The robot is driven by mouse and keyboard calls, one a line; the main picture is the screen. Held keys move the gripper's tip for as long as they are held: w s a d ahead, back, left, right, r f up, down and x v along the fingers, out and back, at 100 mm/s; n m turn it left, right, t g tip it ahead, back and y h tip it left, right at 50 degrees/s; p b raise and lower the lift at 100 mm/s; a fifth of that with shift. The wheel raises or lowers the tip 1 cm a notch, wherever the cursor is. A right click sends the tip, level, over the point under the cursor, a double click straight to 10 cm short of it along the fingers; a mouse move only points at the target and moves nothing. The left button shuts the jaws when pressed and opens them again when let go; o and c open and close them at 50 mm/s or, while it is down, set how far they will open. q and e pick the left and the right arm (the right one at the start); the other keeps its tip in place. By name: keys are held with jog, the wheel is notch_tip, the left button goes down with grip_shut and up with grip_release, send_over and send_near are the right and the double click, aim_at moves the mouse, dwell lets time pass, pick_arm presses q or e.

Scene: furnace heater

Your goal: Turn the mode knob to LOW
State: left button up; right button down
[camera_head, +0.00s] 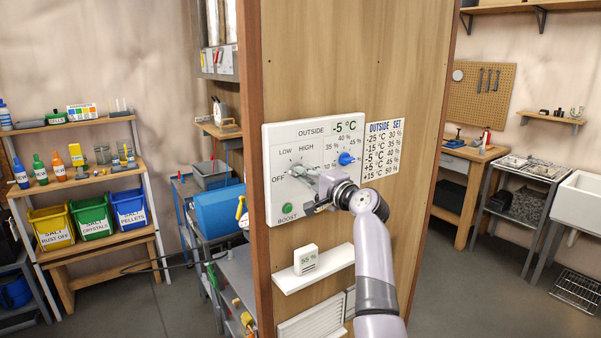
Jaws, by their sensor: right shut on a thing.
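A white control panel (350,127) is fixed to the wooden wall. Its left dial, the mode knob (297,168), has OFF, LOW and HIGH printed around it. OFF is at the left, LOW at the upper left and HIGH above. My right gripper (304,173) reaches in from the lower right and is shut on the mode knob. The fingers cover much of the knob, so I cannot tell its exact setting. A blue knob (346,158) with percent marks sits to the right. My left gripper is not in view.
A green BOOST button (287,210) is low on the panel. The panel display (345,127) reads -5 °C. An OUTSIDE/SET chart (383,148) hangs to the right. Below, a small meter (306,260) stands on a white shelf (325,269).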

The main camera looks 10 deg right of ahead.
jog(key=m+p, duration=0.4)
jog(key=p, duration=0.2)
jog(key=shift+f+m, duration=0.1)
jog(key=shift+m, duration=0.2)
dwell(0.5)
